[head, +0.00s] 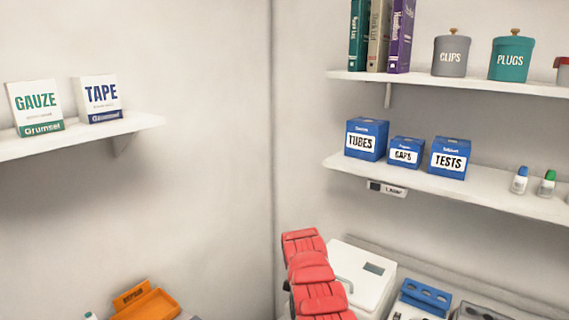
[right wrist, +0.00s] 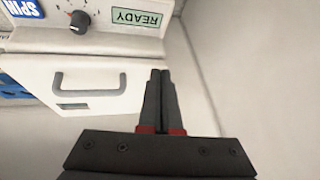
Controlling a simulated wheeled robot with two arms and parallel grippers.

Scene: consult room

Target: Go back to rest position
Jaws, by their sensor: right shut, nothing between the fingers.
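My right gripper (right wrist: 160,76) shows in the right wrist view with its two dark fingers together and nothing between them. Past the fingertips is a white machine (right wrist: 125,78) with a grey handle (right wrist: 88,82), a dark knob and a green READY label; I cannot tell the exact gap to it. In the head view a red segmented arm of mine rises from the bottom middle, and its gripper is hidden there. The white machine also shows in the head view (head: 350,275), just right of that arm. My left gripper is in neither view.
A shelf (head: 140,122) on the left holds gauze and tape boxes. Right shelves (head: 500,193) hold blue boxes, bottles, books and jars. Below are an orange bin (head: 158,307) and a blue rack (head: 425,295). The wall area between the shelves is clear.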

